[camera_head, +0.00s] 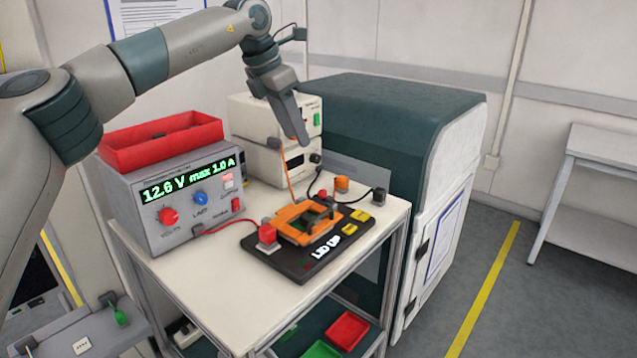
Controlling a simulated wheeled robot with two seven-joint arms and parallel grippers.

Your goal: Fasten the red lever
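A black fixture board (285,262) marked "LID UP" lies on the trolley top, with an orange frame (290,214) on it. A red block (267,233) stands at the board's left corner, and a small red part (322,194) shows at the frame's back. I cannot tell for certain which red part is the lever. My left gripper (303,138) points down behind and above the fixture, in front of the white instruments, and touches no red part. Its fingers overlap side-on, so its opening is hidden. My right gripper is not in view.
A power supply (178,217) reading 12.6 V, with a red tray (160,142) on top, stands left of the board. Stacked white instruments (262,158) stand behind. Red and orange cables cross the trolley top (215,270), whose front is clear. A dark green cabinet (390,120) stands behind right.

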